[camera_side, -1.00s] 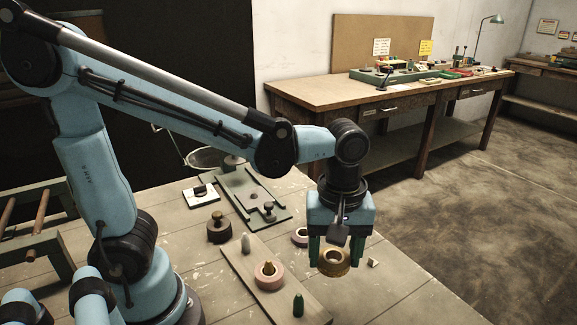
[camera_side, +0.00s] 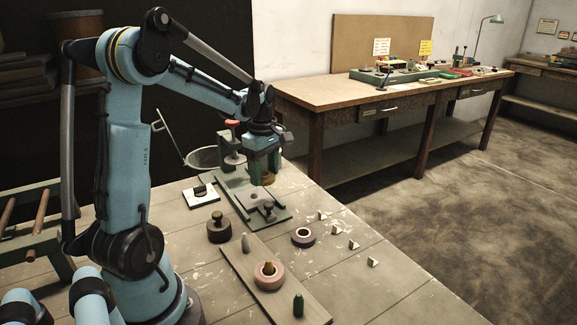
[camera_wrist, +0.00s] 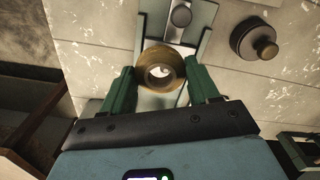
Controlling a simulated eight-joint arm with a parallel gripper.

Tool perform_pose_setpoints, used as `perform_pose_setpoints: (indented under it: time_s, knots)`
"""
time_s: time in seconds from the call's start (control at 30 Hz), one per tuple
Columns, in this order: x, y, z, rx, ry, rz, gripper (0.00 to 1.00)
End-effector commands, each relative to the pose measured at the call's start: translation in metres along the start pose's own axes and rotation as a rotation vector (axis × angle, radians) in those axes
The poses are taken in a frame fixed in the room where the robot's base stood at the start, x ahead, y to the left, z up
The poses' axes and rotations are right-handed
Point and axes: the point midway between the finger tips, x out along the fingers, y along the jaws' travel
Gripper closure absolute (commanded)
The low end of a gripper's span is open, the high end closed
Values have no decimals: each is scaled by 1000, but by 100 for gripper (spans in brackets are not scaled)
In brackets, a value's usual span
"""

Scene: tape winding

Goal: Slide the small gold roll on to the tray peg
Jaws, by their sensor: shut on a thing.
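My gripper (camera_side: 264,170) is shut on the gold roll (camera_side: 268,180) and holds it over the far part of the long green tray (camera_side: 281,216). In the wrist view the roll (camera_wrist: 146,66) sits between both green fingers of my gripper (camera_wrist: 161,76), its hole facing the camera. Through the hole I see a pale surface and no peg. The tray (camera_wrist: 206,18) shows beyond it, with a grey round knob (camera_wrist: 181,15). In the side view a knobbed post (camera_side: 268,207) stands near the tray's front end. I cannot tell which part is the tray peg.
A wooden board (camera_side: 244,262) holds a grey peg (camera_side: 245,243), a pink roll (camera_side: 262,280) and a green peg (camera_side: 298,305). A purple roll (camera_side: 303,241) and several small white wedges lie right of it. A dark knobbed weight (camera_side: 218,232) stands left of the tray.

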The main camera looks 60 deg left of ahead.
Motion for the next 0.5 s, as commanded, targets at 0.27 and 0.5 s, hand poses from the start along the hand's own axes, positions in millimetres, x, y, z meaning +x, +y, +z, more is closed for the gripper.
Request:
perform_pose_setpoints:
  time_s: [0.27, 0.5]
  knots:
    - [6, -2, -39, -91, 0, 0, 69]
    - [20, -2, -39, -91, 1, 1, 69]
